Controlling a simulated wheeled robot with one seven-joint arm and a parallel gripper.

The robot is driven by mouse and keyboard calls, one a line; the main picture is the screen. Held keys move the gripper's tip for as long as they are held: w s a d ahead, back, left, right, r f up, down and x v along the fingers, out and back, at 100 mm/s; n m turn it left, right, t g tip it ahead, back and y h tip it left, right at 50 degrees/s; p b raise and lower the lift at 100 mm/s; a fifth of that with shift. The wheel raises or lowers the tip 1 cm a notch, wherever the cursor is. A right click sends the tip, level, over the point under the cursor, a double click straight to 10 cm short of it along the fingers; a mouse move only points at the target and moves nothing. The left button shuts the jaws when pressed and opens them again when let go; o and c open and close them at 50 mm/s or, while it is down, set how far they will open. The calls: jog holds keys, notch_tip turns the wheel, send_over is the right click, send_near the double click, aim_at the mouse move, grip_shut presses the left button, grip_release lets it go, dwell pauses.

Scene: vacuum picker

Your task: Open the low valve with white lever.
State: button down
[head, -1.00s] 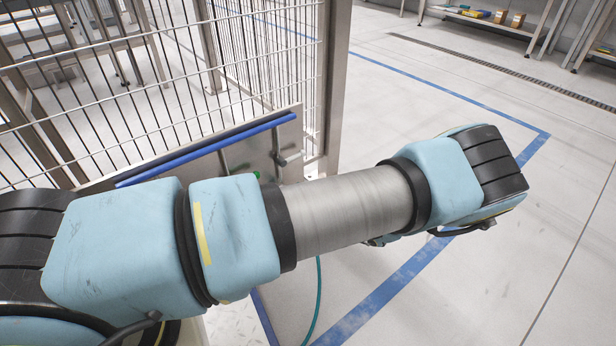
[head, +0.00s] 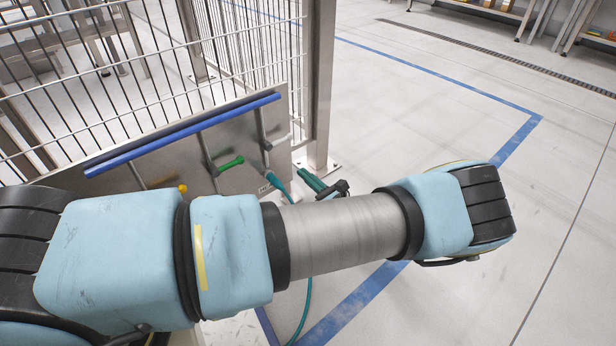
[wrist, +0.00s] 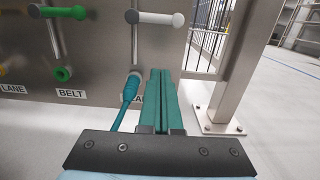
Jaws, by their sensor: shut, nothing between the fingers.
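A lever with a white grip (wrist: 155,18) and a pale grey end knob lies horizontally on a vertical pipe of the panel, high in the wrist view. It is the only white lever I can make out. My gripper (wrist: 160,74) has its teal fingers shut together and empty, pointing at the panel below and slightly right of the lever. It touches nothing that I can see. In the head view my gripper (head: 305,175) shows beyond my forearm, right of the panel. The label below the white lever's pipe is partly hidden by the fingers.
A teal hose coupling (wrist: 131,86) hangs just left of my fingers. A metal post (wrist: 228,80) stands to the right. The floor right of the post is clear.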

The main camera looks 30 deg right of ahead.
aim_at(278, 141)
jog(key=w+a+r+b, duration=0.1)
jog(key=w+r+b, duration=0.2)
jog(key=w, duration=0.4)
jog(key=shift+w+a+r, duration=0.15)
jog(key=shift+a+r, duration=0.1)
jog(key=shift+r, duration=0.35)
